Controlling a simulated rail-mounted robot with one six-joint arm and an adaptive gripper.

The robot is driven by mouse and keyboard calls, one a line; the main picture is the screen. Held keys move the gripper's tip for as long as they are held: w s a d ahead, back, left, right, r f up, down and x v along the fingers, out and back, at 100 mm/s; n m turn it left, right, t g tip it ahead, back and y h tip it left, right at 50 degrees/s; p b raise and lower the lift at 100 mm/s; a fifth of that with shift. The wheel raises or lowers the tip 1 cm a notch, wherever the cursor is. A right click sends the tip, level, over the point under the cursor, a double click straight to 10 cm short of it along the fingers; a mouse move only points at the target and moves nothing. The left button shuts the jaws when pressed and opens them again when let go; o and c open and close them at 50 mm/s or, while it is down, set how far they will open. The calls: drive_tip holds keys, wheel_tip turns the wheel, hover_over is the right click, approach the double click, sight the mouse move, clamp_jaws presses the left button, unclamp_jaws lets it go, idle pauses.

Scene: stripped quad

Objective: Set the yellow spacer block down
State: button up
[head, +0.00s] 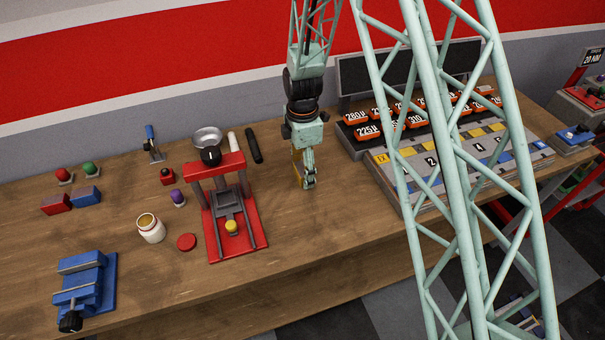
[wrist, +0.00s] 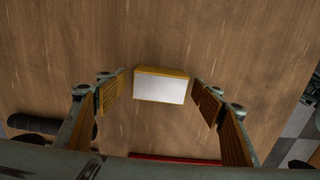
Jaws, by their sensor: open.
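The yellow spacer block (wrist: 161,86) shows in the wrist view, with a pale grey-white top face and yellow edges. It appears to lie on the wooden bench. My gripper (wrist: 158,84) is open, with one finger on each side of the block and a visible gap on both sides, so neither finger touches it. In the head view my gripper (head: 308,179) points down, low over the bench right of the red press. There the block cannot be told apart for certain from the yellowish finger pads.
The red press (head: 242,246) stands left of my gripper, with a black-handled tool (head: 254,146) behind it. The grey tray (head: 412,207) with orange labelled bins (head: 368,133) stands to the right. The bench (head: 310,227) is clear in front of my gripper.

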sight(302, 169)
drive_tip(key=shift+c, duration=0.3)
drive_tip(key=c, duration=1.2)
drive_tip(key=shift+r, duration=0.15)
drive_tip(key=shift+r, duration=1.55)
drive_tip(key=s, duration=0.5)
drive_tip(key=s+d+r+b, duration=0.1)
drive_tip(key=s, duration=1)
drive_tip(key=shift+d+r, duration=0.3)
drive_tip(key=shift+d, duration=0.1)
drive_tip(key=shift+w, duration=0.1)
